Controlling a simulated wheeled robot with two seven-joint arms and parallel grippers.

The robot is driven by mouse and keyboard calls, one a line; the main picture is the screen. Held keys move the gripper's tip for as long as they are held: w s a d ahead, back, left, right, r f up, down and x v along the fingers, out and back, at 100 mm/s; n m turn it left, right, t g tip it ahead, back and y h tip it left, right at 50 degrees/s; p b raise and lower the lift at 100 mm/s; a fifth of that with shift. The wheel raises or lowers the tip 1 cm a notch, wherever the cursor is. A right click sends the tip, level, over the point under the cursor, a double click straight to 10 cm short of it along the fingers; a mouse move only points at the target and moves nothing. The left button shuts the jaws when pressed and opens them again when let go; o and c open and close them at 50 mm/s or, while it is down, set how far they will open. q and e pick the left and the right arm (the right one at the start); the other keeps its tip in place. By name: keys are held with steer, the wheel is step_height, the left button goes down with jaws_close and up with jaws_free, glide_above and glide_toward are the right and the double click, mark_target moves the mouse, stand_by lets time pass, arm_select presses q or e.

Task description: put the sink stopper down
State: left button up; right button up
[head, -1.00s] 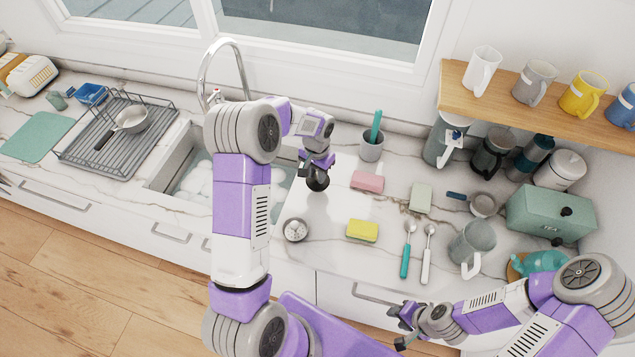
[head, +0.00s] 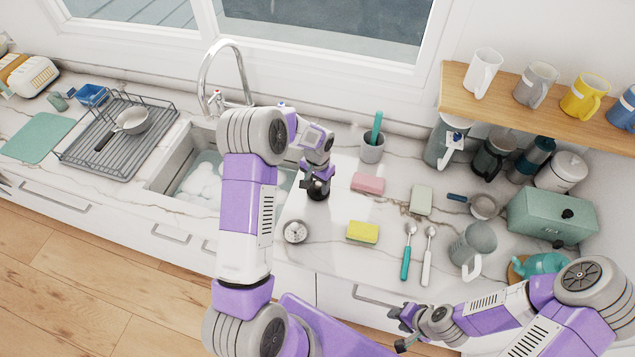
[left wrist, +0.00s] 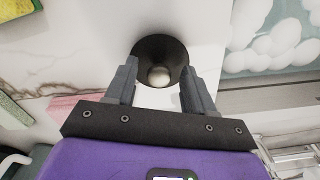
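The sink stopper (head: 318,193) is a black round piece, upright on the white marble counter just right of the sink. In the left wrist view the stopper (left wrist: 160,50) shows a pale metal knob at its middle. My left gripper (head: 317,183) is over it, fingers spread. In the left wrist view one finger is on each side of the knob, with a gap to it. The stopper's underside is hidden. My right gripper (head: 403,328) is off the counter's front edge, apart from everything; its fingers look spread and empty.
The sink (head: 165,172) with suds is left of the stopper. A round dial (head: 295,232), a yellow sponge (head: 362,232), a pink block (head: 368,183) and a cup with a teal-handled tool (head: 372,148) stand around it. Bare counter lies between them.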

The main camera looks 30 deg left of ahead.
mark_target(317, 186)
arm_select(q)
steer(key=shift+r, duration=0.1)
step_height(317, 186, up, 12)
stand_by(0.6)
stand_by(0.4)
